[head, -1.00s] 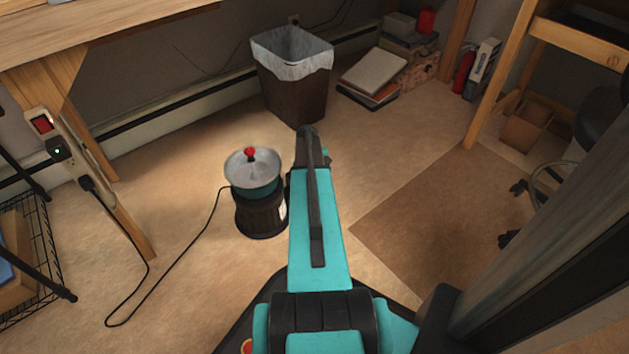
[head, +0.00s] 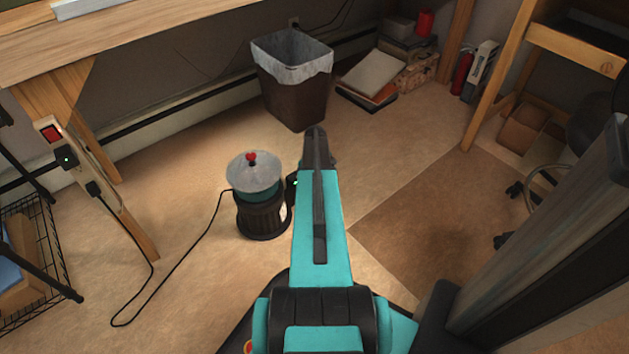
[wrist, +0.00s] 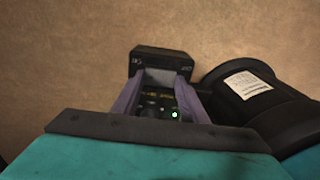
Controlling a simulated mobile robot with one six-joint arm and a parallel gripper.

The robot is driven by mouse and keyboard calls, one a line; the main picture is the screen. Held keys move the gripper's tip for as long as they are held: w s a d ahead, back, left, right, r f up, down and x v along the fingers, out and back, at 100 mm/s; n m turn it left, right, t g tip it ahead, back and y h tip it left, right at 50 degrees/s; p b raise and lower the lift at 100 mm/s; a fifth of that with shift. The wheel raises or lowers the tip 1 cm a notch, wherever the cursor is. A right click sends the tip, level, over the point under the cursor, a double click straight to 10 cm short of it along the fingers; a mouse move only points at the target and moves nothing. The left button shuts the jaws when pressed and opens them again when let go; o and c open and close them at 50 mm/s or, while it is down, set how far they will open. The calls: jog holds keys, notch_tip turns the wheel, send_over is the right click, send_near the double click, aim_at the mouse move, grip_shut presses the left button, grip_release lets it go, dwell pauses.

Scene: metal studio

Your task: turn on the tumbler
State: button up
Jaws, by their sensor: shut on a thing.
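The tumbler (head: 262,218) stands upright on the floor in the head view, with a silver lid, red knob, teal band and dark ribbed base. In the wrist view its black body (wrist: 262,97) with a white label lies at right. Left of it is a black control box (wrist: 160,62) with small yellow print and a lit green light. My gripper (wrist: 161,78) has its two purple fingers on either side of part of this box and is shut on it. The exact part gripped is hidden. In the head view my arm hides the fingers.
A power strip (head: 100,190) with a red switch is on the table leg at left. A black cord (head: 185,265) runs from it to the tumbler. A bin (head: 292,95) stands behind. Floor right of my arm is clear up to the brown mat (head: 430,225).

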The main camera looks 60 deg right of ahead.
jog(key=shift+a, duration=0.1)
jog(key=o, duration=1)
jog(key=shift+o, duration=0.2)
jog(key=shift+r, duration=0.1)
notch_tip(320, 180, up, 14)
jog(key=p, duration=0.5)
jog(key=shift+f, duration=0.2)
